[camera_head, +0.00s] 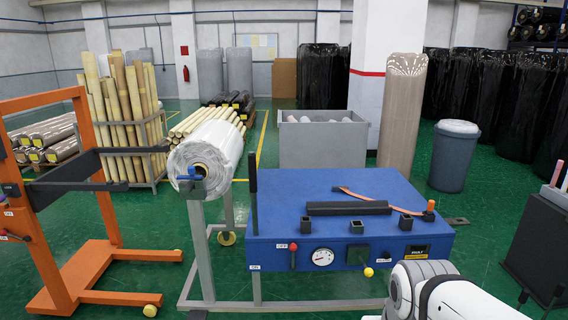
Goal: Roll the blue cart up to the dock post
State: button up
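A blue flat-topped unit (290,195), the only large blue body in view and likely the blue cart, stands in the middle foreground. Its front has a red-knobbed lever, a round gauge and a yellow-knobbed lever. A black bar and an orange strap lie on its top. A black upright (253,185) rises at its left side. Its underside is mostly hidden, so I cannot see wheels on it. I cannot tell which thing is the dock post. My white arm enters at the lower right, close to the unit's front right corner. My gripper is not visible.
A grey stand (199,250) holds a white wrapped roll (208,150) left of the blue unit. An orange wheeled frame (95,265) stands further left. A grey bin (320,145), a tall wrapped roll (400,120) and a blue-grey barrel (452,158) stand behind.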

aim_at(316, 216)
jog(key=u, duration=0.1)
jog(key=i, duration=1.15)
jog(key=u, duration=0.55)
jog(key=k, duration=0.95)
jog(key=u, duration=0.15)
jog(key=i, duration=0.95)
jog(key=z, duration=0.05)
